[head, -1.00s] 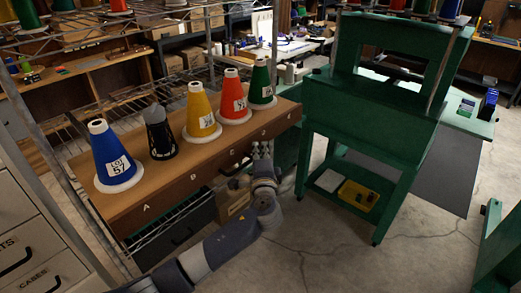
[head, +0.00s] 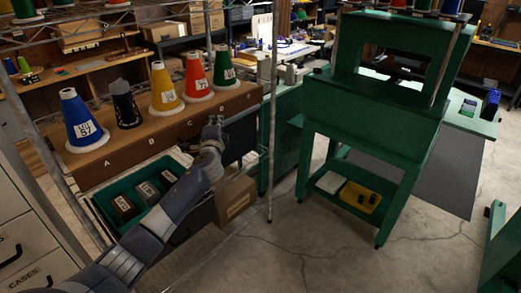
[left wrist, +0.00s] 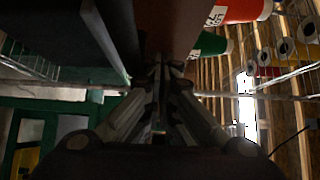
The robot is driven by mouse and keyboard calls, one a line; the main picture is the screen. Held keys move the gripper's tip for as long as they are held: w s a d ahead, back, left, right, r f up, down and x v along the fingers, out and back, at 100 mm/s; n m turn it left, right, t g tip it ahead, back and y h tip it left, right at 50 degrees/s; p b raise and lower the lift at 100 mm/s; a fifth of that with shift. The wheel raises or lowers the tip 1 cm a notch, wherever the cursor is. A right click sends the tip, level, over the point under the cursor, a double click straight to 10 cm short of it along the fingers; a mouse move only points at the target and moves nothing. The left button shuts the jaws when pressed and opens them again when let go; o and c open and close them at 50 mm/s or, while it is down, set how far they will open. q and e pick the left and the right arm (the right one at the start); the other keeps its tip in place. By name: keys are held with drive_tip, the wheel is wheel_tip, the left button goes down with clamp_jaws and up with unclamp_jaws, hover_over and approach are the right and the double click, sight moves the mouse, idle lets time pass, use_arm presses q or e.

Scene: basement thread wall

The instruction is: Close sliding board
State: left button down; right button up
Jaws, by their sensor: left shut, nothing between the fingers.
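The sliding board (head: 135,153) is a brown wooden shelf with lettered positions along its front edge. It carries a blue cone (head: 80,122), a black spool (head: 125,108), and yellow (head: 165,90), red (head: 197,78) and green (head: 223,68) cones. My left gripper (head: 214,130) is shut and empty at the board's front edge, toward its right end. In the left wrist view the shut fingers (left wrist: 160,72) point along the brown board face (left wrist: 180,25); whether they touch it is hard to tell. My right gripper is not in view.
A green tray (head: 165,155) with several small boxes lies below the board, partly hidden by my left arm. A cardboard box (head: 236,198) sits beside my forearm. A metal rack post (head: 270,150) and a green press (head: 370,125) stand right. Floor in front is clear.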

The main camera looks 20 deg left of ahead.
sight(207, 119)
use_arm(q)
drive_tip(key=a, duration=0.2)
drive_tip(key=w+a+b, duration=0.1)
drive_tip(key=a, duration=0.1)
drive_tip(key=shift+w, duration=0.2)
drive_tip(key=shift+a+r, duration=0.1)
drive_tip(key=shift+a, duration=0.05)
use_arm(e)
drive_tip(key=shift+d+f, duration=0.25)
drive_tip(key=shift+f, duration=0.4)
